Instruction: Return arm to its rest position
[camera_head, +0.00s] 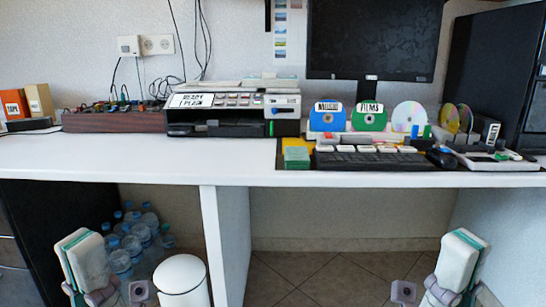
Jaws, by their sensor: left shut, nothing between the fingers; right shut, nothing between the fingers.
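My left gripper (80,242) shows at the lower left, its fingers pointing up and shut, with nothing between them. My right gripper (464,242) shows at the lower right, also pointing up, shut and empty. Both appear in front of and below the white desk top (120,160), apart from everything on it.
The desk holds a printer (235,128), a keyboard (370,161), a blue disc (326,117), a green disc (369,117) and a monitor (370,40). Below stand a white bin (181,281) and several bottles (142,232). The tiled floor (325,278) between the grippers is clear.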

